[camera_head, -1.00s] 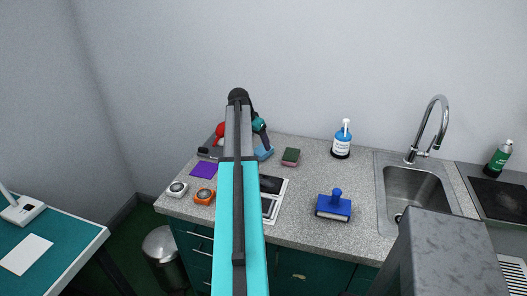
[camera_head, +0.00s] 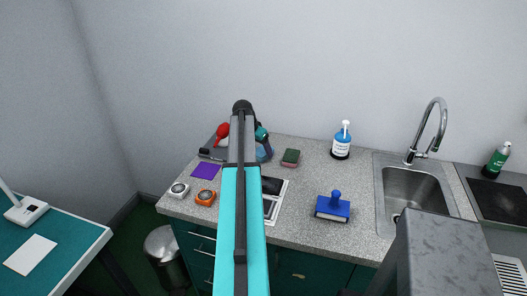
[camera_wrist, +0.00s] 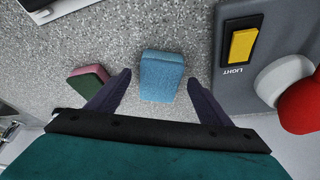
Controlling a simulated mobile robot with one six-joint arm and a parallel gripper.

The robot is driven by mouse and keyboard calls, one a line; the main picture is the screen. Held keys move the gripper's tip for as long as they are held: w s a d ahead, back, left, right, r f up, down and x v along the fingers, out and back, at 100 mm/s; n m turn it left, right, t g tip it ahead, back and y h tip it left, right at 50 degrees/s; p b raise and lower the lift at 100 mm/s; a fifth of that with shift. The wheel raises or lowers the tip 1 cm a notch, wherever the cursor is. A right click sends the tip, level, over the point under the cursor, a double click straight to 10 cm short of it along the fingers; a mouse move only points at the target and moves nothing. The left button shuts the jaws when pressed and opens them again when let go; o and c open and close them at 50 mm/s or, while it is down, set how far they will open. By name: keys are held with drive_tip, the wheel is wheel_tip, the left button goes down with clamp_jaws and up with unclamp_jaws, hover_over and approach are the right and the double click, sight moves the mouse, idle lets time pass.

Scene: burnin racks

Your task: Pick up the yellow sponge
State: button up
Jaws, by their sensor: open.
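No yellow sponge shows in either view. A light blue sponge-like block (camera_wrist: 161,76) lies on the grey speckled counter in the wrist view. My gripper (camera_wrist: 159,80) is open, with its two dark fingers spread on either side of the blue block and nothing held between them. A sponge with a dark green and a pink layer (camera_wrist: 88,86) lies beside the left finger; it also shows in the head view (camera_head: 290,157). In the head view my arm hides most of the gripper area.
A grey device with a yellow switch (camera_wrist: 241,45) marked LIGHT stands right of my gripper, with a red part (camera_wrist: 301,104) beside it. On the counter are a blue soap bottle (camera_head: 341,142), a blue stamp-like block (camera_head: 333,207), a purple square (camera_head: 206,171) and a sink (camera_head: 413,190).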

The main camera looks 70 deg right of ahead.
drive_tip(key=shift+d+f, duration=0.2)
drive_tip(key=shift+f, duration=0.35)
drive_tip(key=c, duration=1.2)
drive_tip(key=shift+r, duration=0.15)
drive_tip(key=shift+r+b, duration=0.9)
drive_tip(key=shift+r, duration=0.75)
drive_tip(key=a+b, duration=0.1)
drive_tip(key=a, duration=0.4)
drive_tip(key=a+r+b, duration=0.1)
drive_tip(key=a, duration=0.4)
drive_tip(key=s+a+b, duration=0.1)
drive_tip(key=a+b, duration=0.1)
drive_tip(key=a, duration=0.4)
drive_tip(key=shift+r, duration=0.2)
